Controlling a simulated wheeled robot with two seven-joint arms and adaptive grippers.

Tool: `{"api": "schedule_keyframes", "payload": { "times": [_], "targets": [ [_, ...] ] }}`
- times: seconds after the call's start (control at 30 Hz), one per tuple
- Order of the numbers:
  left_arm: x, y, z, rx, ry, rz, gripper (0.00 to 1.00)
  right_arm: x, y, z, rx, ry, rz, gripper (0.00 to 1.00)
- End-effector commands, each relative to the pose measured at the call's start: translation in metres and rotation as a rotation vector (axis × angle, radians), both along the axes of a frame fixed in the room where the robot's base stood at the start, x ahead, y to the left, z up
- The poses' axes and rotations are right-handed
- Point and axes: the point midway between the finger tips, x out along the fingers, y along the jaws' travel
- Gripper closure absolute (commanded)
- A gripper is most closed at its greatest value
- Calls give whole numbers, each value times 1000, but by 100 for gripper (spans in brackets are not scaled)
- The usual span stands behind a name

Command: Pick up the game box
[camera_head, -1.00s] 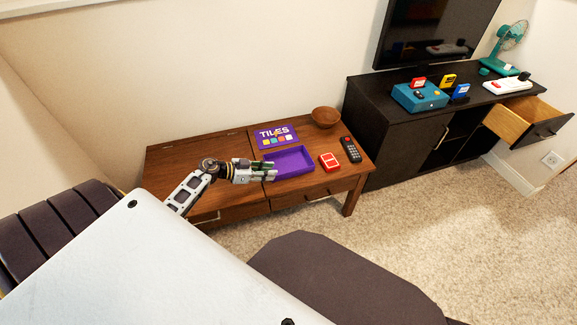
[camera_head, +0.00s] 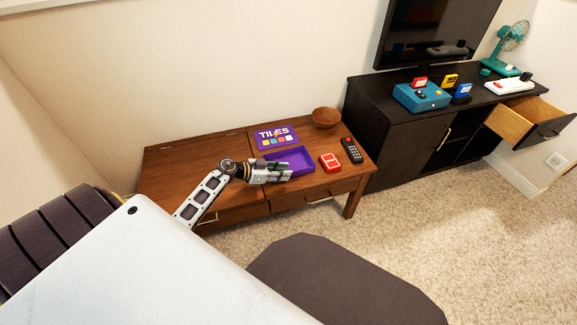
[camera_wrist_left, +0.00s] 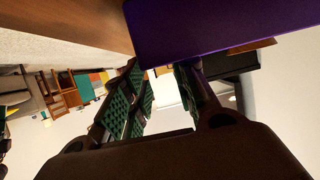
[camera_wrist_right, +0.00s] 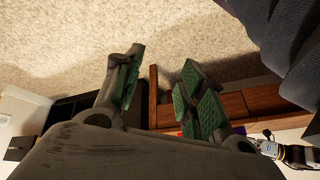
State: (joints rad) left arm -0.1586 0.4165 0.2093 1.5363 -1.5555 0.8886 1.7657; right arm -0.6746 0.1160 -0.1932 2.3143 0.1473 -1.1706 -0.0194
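The game box is an open, empty purple tray (camera_head: 302,157) on the brown wooden table; its purple lid marked TILES (camera_head: 276,136) lies flat behind it. My left gripper (camera_head: 289,173) is at the tray's front left edge in the head view and hides part of its front wall. In the left wrist view the purple tray (camera_wrist_left: 225,25) fills the upper right, close to the fingertips. The left fingers (camera_wrist_left: 163,78) stand apart; whether they touch the tray I cannot tell. My right gripper (camera_wrist_right: 165,85) is open and empty in the right wrist view, over carpet, outside the head view.
A red card box (camera_head: 329,162) and a dark remote (camera_head: 351,150) lie right of the tray. A wooden bowl (camera_head: 326,117) stands behind. The table's left half (camera_head: 180,160) is bare. A black cabinet (camera_head: 400,135) with an open drawer (camera_head: 520,119) adjoins on the right.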

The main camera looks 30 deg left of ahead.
Motion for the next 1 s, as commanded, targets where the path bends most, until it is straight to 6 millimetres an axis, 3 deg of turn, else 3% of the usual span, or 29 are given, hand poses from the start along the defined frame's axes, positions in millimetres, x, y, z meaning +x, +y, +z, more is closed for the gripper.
{"api": "schedule_keyframes", "payload": {
  "times": [0.27, 0.4, 0.7, 1.0],
  "targets": [
    [6, -5, -3, 0, -1, 0, 72, 4, 2, -5, 14, -23, -5, 60],
    [12, -11, -7, -1, -1, -1, 72, 0, 6, -27, 36, -27, -12, 60],
    [28, -23, -13, -1, -2, 0, 72, 2, 12, -54, 79, -69, -34, 60],
    [38, -31, -18, 1, -1, 1, 72, 4, 14, -66, 103, -97, -49, 60]
  ]
}}
